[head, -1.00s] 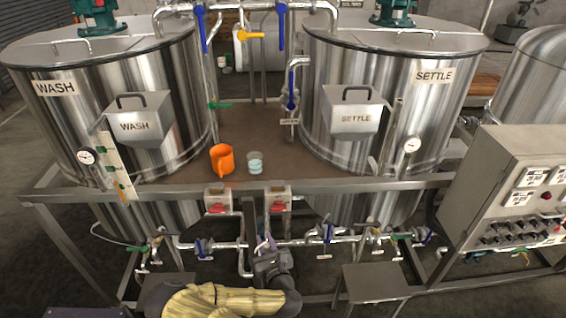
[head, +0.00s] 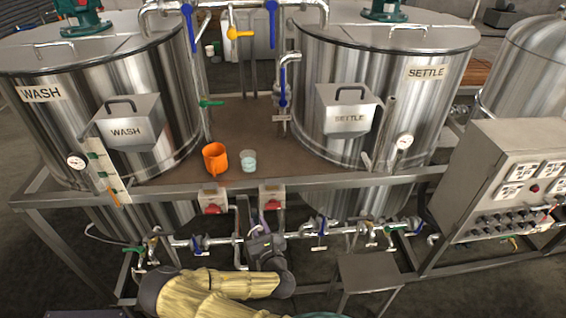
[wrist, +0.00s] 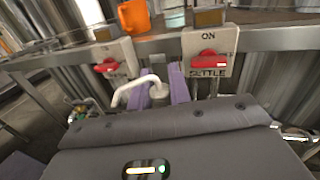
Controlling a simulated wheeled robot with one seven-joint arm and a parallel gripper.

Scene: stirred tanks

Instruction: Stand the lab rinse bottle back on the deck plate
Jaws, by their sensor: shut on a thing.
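My gripper (wrist: 165,84) shows its purple fingers in the wrist view. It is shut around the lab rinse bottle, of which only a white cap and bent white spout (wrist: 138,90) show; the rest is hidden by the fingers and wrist. In the head view my gripper (head: 262,222) is in front of and below the deck's front rail, and the bottle cannot be made out clearly. The deck plate (head: 243,118) is the brown surface between the two tanks, above and beyond my gripper.
An orange jug (head: 215,159) and a clear beaker (head: 248,161) stand near the deck's front edge. The WASH tank (head: 165,95) and SETTLE tank (head: 420,105) flank it. Red switches (wrist: 208,62) hang below the rail. The deck behind the jug is clear; a control cabinet (head: 500,180) stands right.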

